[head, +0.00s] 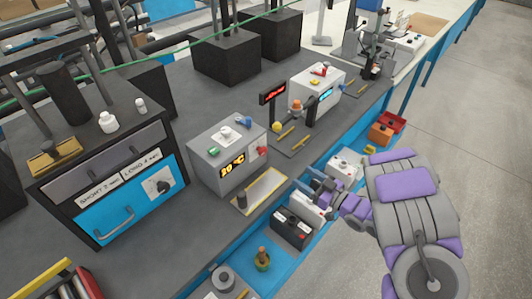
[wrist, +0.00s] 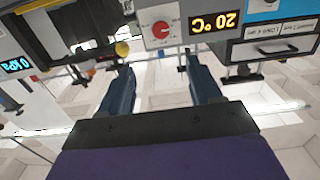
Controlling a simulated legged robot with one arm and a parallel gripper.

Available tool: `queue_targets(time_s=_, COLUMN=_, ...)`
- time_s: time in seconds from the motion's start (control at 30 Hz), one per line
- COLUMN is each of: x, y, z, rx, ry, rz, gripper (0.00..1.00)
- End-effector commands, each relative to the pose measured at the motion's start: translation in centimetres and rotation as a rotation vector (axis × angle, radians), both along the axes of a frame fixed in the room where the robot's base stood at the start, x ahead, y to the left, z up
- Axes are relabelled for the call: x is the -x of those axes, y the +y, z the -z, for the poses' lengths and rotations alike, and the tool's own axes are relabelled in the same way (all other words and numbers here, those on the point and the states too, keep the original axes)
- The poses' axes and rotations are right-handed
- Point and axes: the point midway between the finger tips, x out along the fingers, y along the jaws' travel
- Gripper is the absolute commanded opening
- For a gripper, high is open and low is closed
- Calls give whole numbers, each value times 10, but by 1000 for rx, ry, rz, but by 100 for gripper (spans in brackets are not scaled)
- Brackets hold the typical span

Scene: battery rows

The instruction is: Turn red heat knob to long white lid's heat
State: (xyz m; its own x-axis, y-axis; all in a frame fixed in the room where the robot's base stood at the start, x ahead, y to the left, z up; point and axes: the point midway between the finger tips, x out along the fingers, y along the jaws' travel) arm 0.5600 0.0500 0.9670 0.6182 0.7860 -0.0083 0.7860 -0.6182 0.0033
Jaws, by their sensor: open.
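The red heat knob (head: 262,152) is on the front of a grey box (head: 212,170), right of its orange "20 °C" display (head: 232,165). My gripper (head: 322,189) is open and empty in the head view, above the blue trough, right of and apart from the knob. In the wrist view its blue fingers (wrist: 157,68) are spread below the knob. A white-topped battery (head: 311,205) lies by the fingers; whether its lid is the long one, I cannot tell.
A black-topped battery (head: 292,229) and another white-topped one (head: 345,165) lie in the blue trough (head: 255,262). A yellow-edged plate (head: 262,190) with a dark post is before the box. A blue drawer unit (head: 125,205) with SHORT and LONG labels is left. Floor at right is clear.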

Motion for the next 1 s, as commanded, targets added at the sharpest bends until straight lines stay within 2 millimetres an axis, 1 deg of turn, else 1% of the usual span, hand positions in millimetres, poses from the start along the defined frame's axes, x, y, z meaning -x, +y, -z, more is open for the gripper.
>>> queue_targets(time_s=0.13, x=-3, y=7, z=0, rx=-13, ry=-3, rz=-8, gripper=64)
queue_targets(time_s=0.27, x=-14, y=20, z=0, rx=-15, ry=-4, rz=-9, gripper=64)
queue_targets(time_s=0.8, x=-76, y=101, z=2, rx=-12, ry=-3, rz=-9, gripper=64)
queue_targets(time_s=1.0, x=-95, y=124, z=1, rx=-12, ry=-2, rz=-7, gripper=64)
